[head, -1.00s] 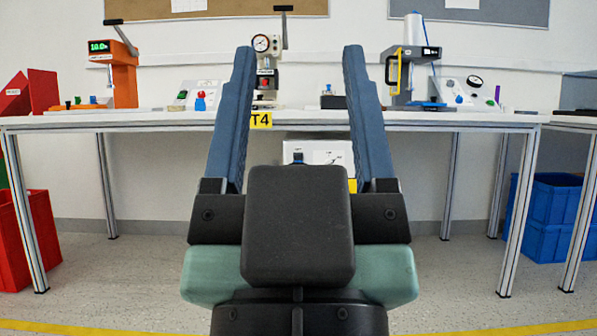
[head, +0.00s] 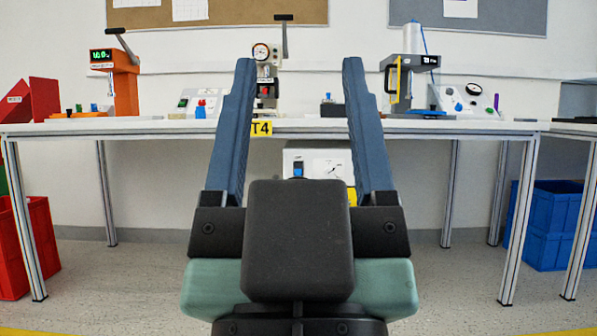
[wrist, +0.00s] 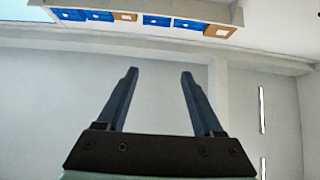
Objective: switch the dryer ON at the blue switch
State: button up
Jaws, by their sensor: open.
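In the wrist view my gripper (wrist: 160,73) is also open, facing a bare wall, with no switch in sight.
Equipment stands on the long white table (head: 400,126), including an orange press (head: 124,85) and a grey panel with a blue knob (head: 458,107). A yellow T4 tag (head: 261,128) marks its edge. Red bins (head: 40,240) and blue crates (head: 550,240) flank clear floor.

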jog(key=shift+c, duration=0.2)
jog(key=shift+c, duration=1.2)
jog(key=shift+r+p, duration=0.35)
jog(key=shift+p, duration=0.05)
jog(key=shift+c, duration=1.3)
notch_tip(320, 180, up, 5)
jog(key=p, duration=0.5)
jog(key=shift+r, duration=0.15)
grip_shut()
notch_tip(320, 180, up, 26)
jog(key=p, duration=2.6)
jog(key=shift+w, duration=0.1)
